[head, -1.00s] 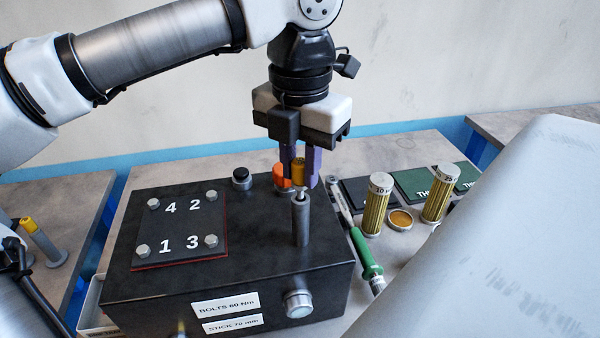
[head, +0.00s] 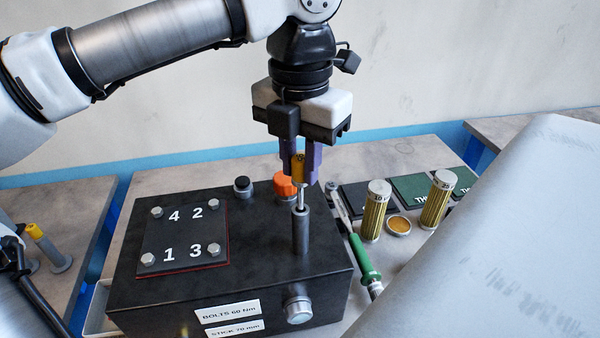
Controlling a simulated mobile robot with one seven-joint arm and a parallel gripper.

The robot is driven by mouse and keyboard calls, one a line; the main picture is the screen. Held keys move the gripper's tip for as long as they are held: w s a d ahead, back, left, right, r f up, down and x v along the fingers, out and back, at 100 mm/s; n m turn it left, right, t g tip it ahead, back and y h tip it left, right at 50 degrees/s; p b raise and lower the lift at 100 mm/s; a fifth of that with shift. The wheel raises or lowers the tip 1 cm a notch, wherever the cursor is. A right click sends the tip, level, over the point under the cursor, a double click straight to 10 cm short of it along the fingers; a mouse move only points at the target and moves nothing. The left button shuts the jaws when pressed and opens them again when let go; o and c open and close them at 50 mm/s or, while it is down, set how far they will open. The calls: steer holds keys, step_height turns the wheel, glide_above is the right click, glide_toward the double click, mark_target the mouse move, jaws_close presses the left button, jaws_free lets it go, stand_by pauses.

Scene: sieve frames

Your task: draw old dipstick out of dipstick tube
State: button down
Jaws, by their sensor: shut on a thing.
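My gripper (head: 299,172) points straight down over the black box and is shut on the yellow handle (head: 299,166) of the old dipstick. The dipstick's thin silver rod (head: 301,197) runs from the handle down to the mouth of the grey dipstick tube (head: 301,234). A short length of rod shows above the tube, and its lower end is hidden inside. The tube stands upright on the right part of the box top. The dipstick looks about upright and in line with the tube.
The black box (head: 130,280) carries a numbered plate (head: 185,235) with bolts, a black knob (head: 243,187) and an orange cap (head: 284,185) behind the tube. A large pale panel (head: 500,250) fills the lower right.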

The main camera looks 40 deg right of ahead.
steer(key=shift+r+p, duration=1.75)
steer(key=shift+r, duration=0.55)
steer(key=shift+r, duration=0.15)
steer(key=shift+r+p, duration=0.6)
steer(key=shift+r, duration=0.05)
